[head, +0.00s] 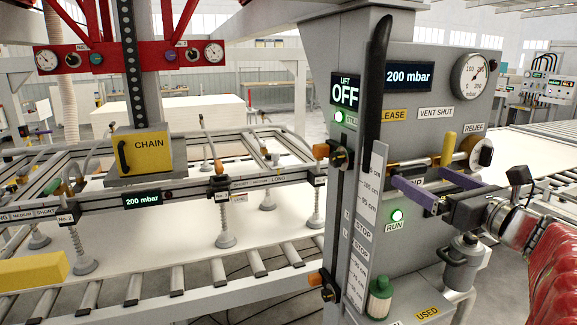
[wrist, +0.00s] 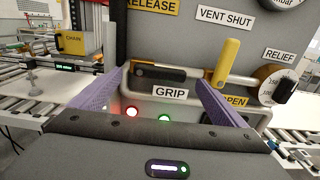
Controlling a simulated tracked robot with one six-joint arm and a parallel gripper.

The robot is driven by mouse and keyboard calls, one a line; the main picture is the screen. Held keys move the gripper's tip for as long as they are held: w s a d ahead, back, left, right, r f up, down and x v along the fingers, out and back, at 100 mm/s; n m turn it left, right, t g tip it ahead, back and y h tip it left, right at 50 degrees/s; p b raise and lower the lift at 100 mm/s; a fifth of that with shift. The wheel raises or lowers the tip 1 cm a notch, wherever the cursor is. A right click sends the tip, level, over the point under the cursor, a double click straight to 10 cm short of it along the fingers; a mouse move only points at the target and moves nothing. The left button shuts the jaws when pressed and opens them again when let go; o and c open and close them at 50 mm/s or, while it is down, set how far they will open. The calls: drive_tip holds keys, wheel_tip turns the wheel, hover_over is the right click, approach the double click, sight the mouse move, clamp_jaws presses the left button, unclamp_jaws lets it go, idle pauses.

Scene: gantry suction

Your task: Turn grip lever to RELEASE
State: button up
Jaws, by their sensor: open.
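The grip lever (wrist: 160,74) is a dark bar with an orange left end, lying roughly level just above the GRIP label (wrist: 170,93) in the wrist view. The RELEASE label (wrist: 152,6) is higher on the grey panel. In the head view its orange end (head: 389,168) shows beside my gripper, the rest mostly hidden. My gripper (head: 416,181) is open, its purple fingers pointing at the panel. In the wrist view the fingers (wrist: 160,78) stand left and right of the lever; I cannot tell whether either touches it.
A yellow upright handle (wrist: 226,62) stands close to the right finger, under the VENT SHUT label (head: 435,112). A RELIEF knob (head: 481,153) is farther right. A tall black bar (head: 375,80) rises left of the lever. The suction frame rests over a pale sheet (head: 150,245) on rollers; its display reads 200 mbar.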

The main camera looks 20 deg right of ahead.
sight(414, 171)
drive_tip(key=shift+w, duration=1.55)
drive_tip(key=shift+c, duration=0.2)
drive_tip(key=c, duration=1.5)
drive_tip(key=shift+d, duration=0.1)
